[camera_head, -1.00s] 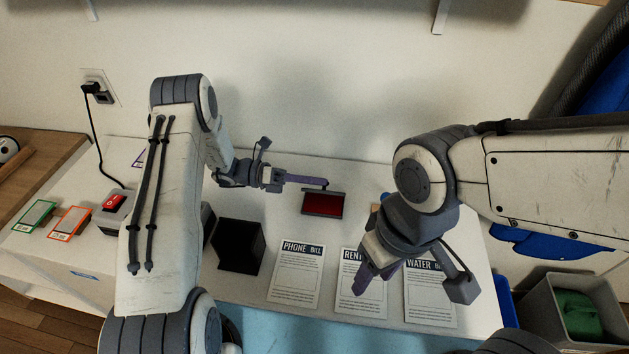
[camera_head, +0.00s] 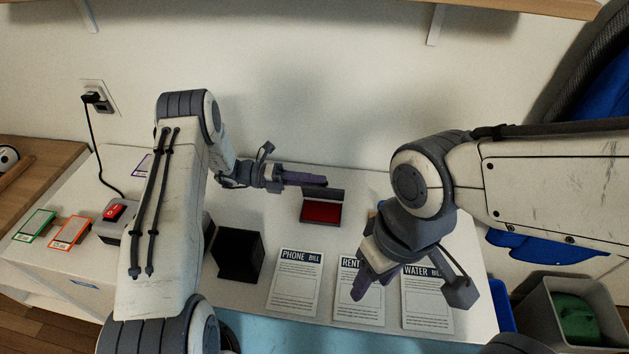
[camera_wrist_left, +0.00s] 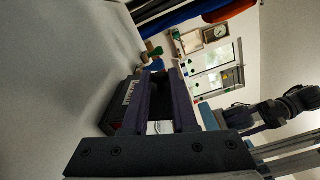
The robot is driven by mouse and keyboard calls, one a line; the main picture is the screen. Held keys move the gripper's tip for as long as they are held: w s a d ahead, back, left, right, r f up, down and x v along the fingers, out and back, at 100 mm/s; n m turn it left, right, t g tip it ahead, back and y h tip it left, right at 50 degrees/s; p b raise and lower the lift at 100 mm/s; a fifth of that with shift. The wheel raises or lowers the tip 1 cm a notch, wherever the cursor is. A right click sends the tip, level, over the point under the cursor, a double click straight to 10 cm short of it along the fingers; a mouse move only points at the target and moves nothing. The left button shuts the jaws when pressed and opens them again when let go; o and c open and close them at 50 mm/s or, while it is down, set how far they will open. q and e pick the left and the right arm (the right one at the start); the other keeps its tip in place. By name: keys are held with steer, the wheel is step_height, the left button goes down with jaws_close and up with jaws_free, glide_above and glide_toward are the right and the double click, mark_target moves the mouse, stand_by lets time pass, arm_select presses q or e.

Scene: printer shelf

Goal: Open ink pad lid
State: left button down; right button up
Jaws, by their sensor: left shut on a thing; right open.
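The ink pad (camera_head: 320,211) lies on the white table with its red surface uncovered. Its dark lid (camera_head: 330,193) stands raised along the back edge. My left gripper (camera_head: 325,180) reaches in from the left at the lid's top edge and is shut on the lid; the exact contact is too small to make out. In the left wrist view, the purple-grey fingers (camera_wrist_left: 160,100) are close to the ink pad's dark side with a pale label (camera_wrist_left: 129,93). My right gripper (camera_head: 374,284) is open and empty, pointing down above the rent and water bills.
A phone bill (camera_head: 295,284), rent bill (camera_head: 357,309) and water bill (camera_head: 427,304) lie along the front. A black box (camera_head: 238,254) stands left of them. A grey bin (camera_head: 570,310) is right.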

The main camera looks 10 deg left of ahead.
arm_select(q)
steer(key=shift+a, duration=0.1)
steer(key=c, duration=0.7)
jaws_free()
steer(key=shift+c, duration=0.2)
steer(key=shift+a, duration=0.1)
steer(key=a+b, duration=0.2)
steer(key=a, duration=0.7)
steer(key=shift+a+f, duration=0.1)
steer(key=shift+a, duration=0.6)
